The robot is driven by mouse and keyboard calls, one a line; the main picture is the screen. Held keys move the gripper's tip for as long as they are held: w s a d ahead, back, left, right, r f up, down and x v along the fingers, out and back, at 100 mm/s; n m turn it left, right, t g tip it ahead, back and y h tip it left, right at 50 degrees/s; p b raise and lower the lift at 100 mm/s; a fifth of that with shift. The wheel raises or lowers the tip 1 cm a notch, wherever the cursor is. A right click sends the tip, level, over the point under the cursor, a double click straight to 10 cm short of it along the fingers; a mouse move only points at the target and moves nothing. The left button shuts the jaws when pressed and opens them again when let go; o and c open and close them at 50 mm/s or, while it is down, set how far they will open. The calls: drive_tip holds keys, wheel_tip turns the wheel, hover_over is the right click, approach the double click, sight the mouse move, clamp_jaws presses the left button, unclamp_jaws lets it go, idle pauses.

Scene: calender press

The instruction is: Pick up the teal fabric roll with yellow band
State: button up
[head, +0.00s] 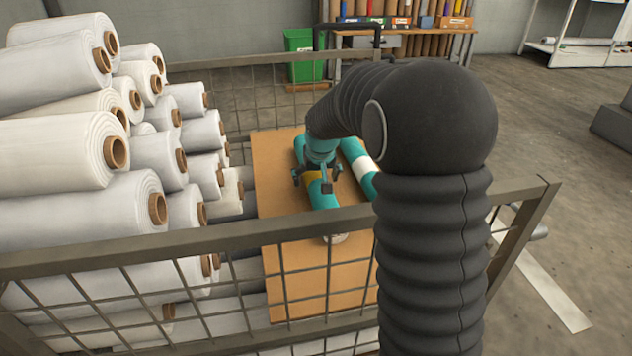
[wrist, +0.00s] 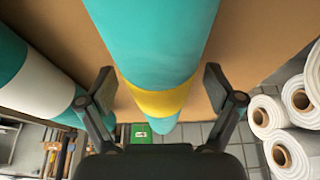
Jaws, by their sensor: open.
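The teal fabric roll with yellow band (wrist: 155,45) lies on a brown board (head: 272,200). In the head view its teal end (head: 322,194) and part of the yellow band (head: 312,176) show beside my gripper. My gripper (head: 325,182) is over this roll; in the wrist view its two open fingers (wrist: 158,92) stand on either side of the roll near the yellow band, with gaps to both sides. A second teal roll with a white band (head: 362,166) lies to the right in the head view and at the left in the wrist view (wrist: 35,85).
A wire mesh cage rail (head: 200,238) crosses in front of the board. White rolls (head: 60,150) are stacked at the left. A green bin (head: 300,55) and a rack of rolls (head: 405,40) stand behind. Open floor lies to the right.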

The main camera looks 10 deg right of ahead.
drive_tip(key=c, duration=1.6)
